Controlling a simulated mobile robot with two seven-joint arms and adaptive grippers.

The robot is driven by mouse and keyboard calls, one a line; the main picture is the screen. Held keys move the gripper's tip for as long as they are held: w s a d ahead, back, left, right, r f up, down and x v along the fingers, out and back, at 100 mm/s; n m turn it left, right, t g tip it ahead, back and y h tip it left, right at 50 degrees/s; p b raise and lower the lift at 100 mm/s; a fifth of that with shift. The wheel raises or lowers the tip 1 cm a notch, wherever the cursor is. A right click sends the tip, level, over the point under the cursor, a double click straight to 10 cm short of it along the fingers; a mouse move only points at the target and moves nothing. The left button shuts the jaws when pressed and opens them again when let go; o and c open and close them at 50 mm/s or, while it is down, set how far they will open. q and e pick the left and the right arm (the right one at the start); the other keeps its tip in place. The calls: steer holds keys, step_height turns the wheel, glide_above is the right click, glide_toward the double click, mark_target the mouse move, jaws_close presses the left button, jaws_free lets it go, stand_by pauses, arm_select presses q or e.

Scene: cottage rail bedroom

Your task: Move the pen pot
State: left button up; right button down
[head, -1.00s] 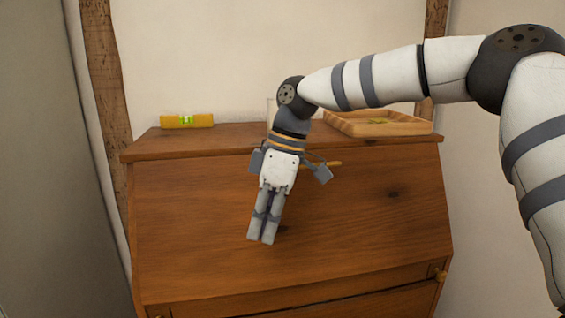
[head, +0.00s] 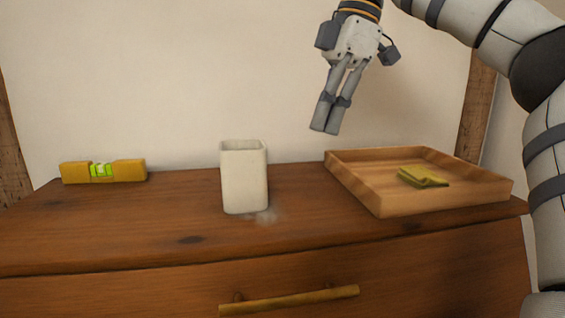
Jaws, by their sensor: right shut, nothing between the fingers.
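The pen pot (head: 244,180) is a white, square-sided open cup. It stands upright on the wooden desk top (head: 140,228), left of the tray, and looks empty from here. My right gripper (head: 326,131) hangs in the air above and to the right of the pot, fingers pointing down. Its fingers are together with nothing between them, apart from the pot. My left gripper is not in view.
A wooden tray (head: 447,202) with a folded yellow-green cloth (head: 424,176) in it stands at the right. A yellow spirit level (head: 103,171) lies at the back left. The desk front has a brass-coloured handle (head: 290,299). The top is clear between level and pot.

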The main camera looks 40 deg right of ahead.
steer(key=b, duration=0.1)
glide_toward(277, 199)
steer(key=f, duration=0.1)
steer(key=d+f, duration=0.1)
steer(key=f, duration=0.1)
steer(key=s+d+f, duration=0.1)
steer(key=f, duration=0.1)
steer(key=shift+s+f, duration=0.1)
steer(key=shift+f, duration=0.1)
steer(key=a, duration=0.1)
steer(key=w+a, duration=0.1)
steer(key=a, duration=0.1)
steer(key=shift+w+f+b, duration=0.25)
steer(key=shift+f+b, duration=0.05)
steer(key=shift+b, duration=0.1)
steer(key=shift+w+a+r, duration=0.1)
steer(key=shift+w+a, duration=0.05)
steer(key=shift+a, duration=0.2)
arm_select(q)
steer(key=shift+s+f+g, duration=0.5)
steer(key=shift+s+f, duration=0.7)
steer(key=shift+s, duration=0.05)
arm_select(e)
steer(key=shift+w+r, duration=0.1)
